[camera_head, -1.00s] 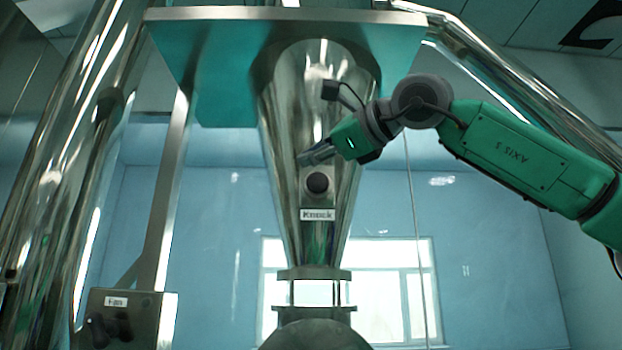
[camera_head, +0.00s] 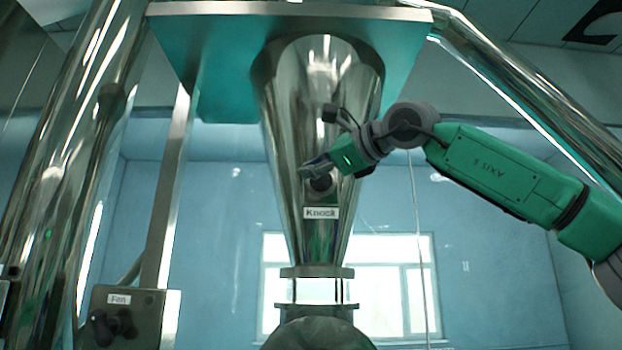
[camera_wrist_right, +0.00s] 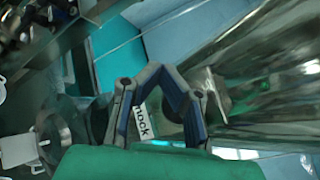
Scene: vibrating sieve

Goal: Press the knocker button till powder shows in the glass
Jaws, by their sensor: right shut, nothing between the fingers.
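The knocker button (camera_head: 321,184) is a dark round knob on the shiny metal cone (camera_head: 290,110), above the "Knock" label (camera_head: 321,213). My right gripper (camera_head: 305,170) is shut and empty, its fingers crossing in front of the button's upper part. I cannot tell whether they touch it. In the right wrist view, the shut fingers (camera_wrist_right: 155,70) frame a dark knob (camera_wrist_right: 172,106) beside the label (camera_wrist_right: 143,121). The glass (camera_head: 316,291) under the cone looks clear, with bright window light showing through. My left gripper is out of view.
A control box (camera_head: 140,306) labelled "Fan" with a dark knob stands at lower left. Large shiny pipes rise at the left (camera_head: 60,170) and upper right. A teal plate (camera_head: 215,70) surrounds the cone's top.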

